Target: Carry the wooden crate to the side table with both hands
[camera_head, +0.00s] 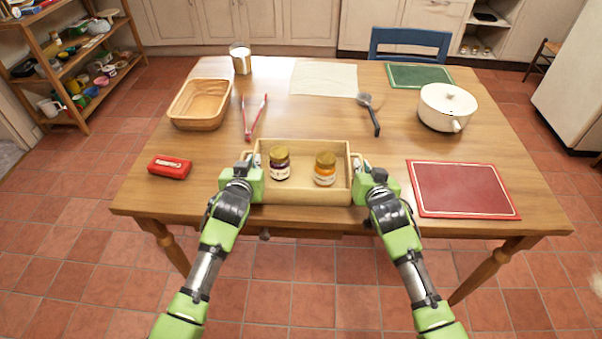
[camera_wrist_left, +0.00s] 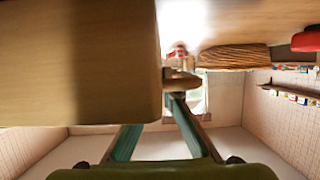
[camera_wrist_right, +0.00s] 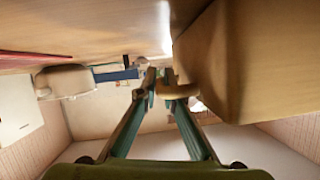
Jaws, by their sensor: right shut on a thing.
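The wooden crate (camera_head: 305,196) stands upright near the table's front edge, holding a dark jar with a gold lid (camera_head: 279,164) and an orange jar (camera_head: 325,170). My left gripper (camera_head: 249,162) is at its left handle. In the left wrist view that handle (camera_wrist_left: 183,78) lies at one fingertip, while the crate wall hides the other. My right gripper (camera_head: 359,164) is shut on the right handle; its fingers (camera_wrist_right: 162,90) also meet there in the right wrist view. Whether the crate touches the tabletop is hard to tell. I see no side table.
The wooden table (camera_head: 300,125) also carries a red case (camera_head: 170,167), a basket (camera_head: 199,104), tongs (camera_head: 255,117), a can (camera_head: 241,58), a brush (camera_head: 371,113), a white pot (camera_head: 446,107) and a red board (camera_head: 463,189). A blue chair (camera_head: 410,40) stands behind. Tiled floor lies around.

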